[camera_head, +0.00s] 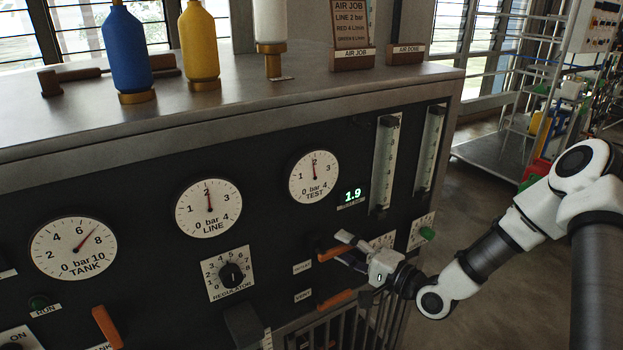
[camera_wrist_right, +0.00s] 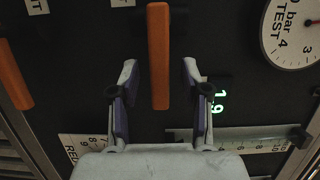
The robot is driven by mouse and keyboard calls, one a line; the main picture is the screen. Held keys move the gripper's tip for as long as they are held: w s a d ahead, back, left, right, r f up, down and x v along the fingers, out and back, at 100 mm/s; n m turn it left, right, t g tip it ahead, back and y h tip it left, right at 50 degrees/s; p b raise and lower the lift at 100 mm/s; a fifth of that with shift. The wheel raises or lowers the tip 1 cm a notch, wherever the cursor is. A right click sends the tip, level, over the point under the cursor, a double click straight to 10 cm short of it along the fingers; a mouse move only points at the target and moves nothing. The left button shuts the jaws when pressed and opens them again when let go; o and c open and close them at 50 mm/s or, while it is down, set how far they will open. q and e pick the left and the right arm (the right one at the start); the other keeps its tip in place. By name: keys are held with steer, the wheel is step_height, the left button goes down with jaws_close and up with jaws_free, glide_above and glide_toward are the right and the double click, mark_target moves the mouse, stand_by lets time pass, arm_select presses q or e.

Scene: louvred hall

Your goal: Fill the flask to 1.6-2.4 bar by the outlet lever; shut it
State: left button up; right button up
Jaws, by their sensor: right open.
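The orange outlet lever (camera_head: 332,254) lies nearly level on the dark panel, beside a small label. It also shows in the right wrist view (camera_wrist_right: 158,50), between the two fingers of my right gripper (camera_wrist_right: 159,80), with a gap on each side. In the head view my right gripper (camera_head: 349,250) is at the lever's right end, open. The TEST gauge (camera_head: 314,178) needle points near 2, and the green display (camera_head: 351,195) reads 1.9. I cannot tell which thing is the flask. My left gripper is not in view.
A second orange lever (camera_head: 335,299) sits just below. The LINE gauge (camera_head: 208,208) reads about 2, beside the TANK gauge (camera_head: 73,248) and above the regulator knob (camera_head: 232,275). Blue (camera_head: 127,50) and yellow (camera_head: 199,45) bottles stand on top. Flow tubes (camera_head: 385,160) rise at right.

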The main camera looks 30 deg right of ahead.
steer(key=a+p+v, duration=0.1)
steer(key=p+v, duration=0.5)
steer(key=v, duration=0.1)
steer(key=shift+s, duration=0.15)
